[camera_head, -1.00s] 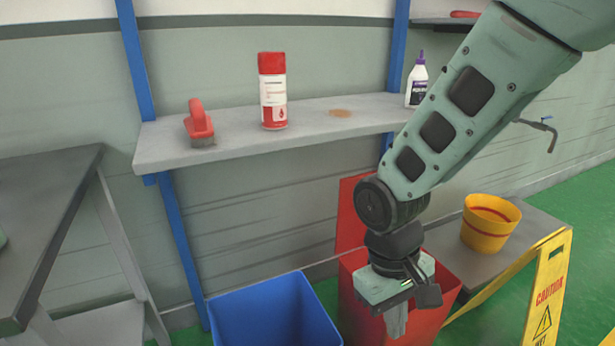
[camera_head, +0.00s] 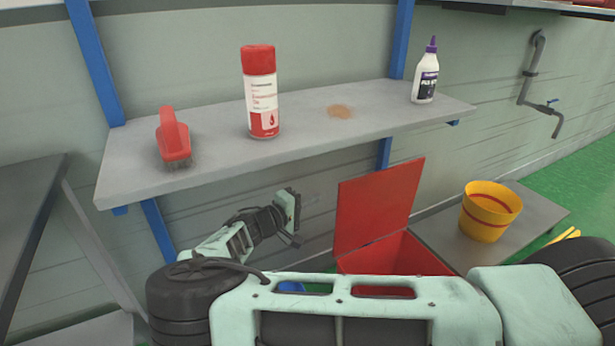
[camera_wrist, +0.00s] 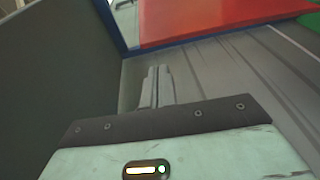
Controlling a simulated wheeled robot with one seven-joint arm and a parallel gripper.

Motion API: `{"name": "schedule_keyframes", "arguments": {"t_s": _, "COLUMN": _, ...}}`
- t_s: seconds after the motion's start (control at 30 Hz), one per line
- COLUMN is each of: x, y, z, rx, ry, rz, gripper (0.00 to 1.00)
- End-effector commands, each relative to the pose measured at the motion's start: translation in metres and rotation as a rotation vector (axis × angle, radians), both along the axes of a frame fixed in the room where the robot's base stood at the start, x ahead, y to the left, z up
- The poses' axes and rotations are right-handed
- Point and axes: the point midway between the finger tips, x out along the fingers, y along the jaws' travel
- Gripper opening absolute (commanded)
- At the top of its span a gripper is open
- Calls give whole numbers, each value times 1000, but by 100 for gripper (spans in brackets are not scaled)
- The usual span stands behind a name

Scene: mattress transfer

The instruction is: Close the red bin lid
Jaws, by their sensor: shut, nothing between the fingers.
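The red bin (camera_head: 400,258) stands at lower center right in the head view, its lower part hidden behind my arm. Its red lid (camera_head: 378,205) is open and stands up, leaning near the wall at the bin's back edge. A red panel (camera_wrist: 220,18) at the top of the wrist view looks like this lid. My gripper (camera_head: 308,200) is left of the lid, apart from it, below the shelf and near the wall. In the wrist view its fingers (camera_wrist: 157,82) are together and empty.
A wall shelf (camera_head: 215,165) holds a red brush (camera_head: 173,140), a red-white spray can (camera_head: 261,95) and a white bottle (camera_head: 426,75). A yellow bucket (camera_head: 490,210) stands on a low grey table (camera_head: 440,232) at right. A grey table (camera_head: 25,210) is at left.

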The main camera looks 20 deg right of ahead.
Motion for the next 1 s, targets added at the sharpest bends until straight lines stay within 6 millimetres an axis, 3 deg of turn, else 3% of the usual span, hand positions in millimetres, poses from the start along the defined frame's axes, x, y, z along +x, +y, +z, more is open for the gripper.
{"name": "schedule_keyframes", "arguments": {"t_s": 0.1, "x": 11, "y": 11, "z": 8, "rx": -62, "ry": -35, "rz": 54, "gripper": 0}}
{"name": "schedule_keyframes", "arguments": {"t_s": 0.27, "x": 16, "y": 7, "z": 11, "rx": -81, "ry": -48, "rz": 67, "gripper": 0}}
{"name": "schedule_keyframes", "arguments": {"t_s": 0.77, "x": 49, "y": -81, "z": 11, "rx": -79, "ry": -45, "rz": 63, "gripper": 0}}
{"name": "schedule_keyframes", "arguments": {"t_s": 1.0, "x": 18, "y": -81, "z": 11, "rx": -78, "ry": -44, "rz": 67, "gripper": 0}}
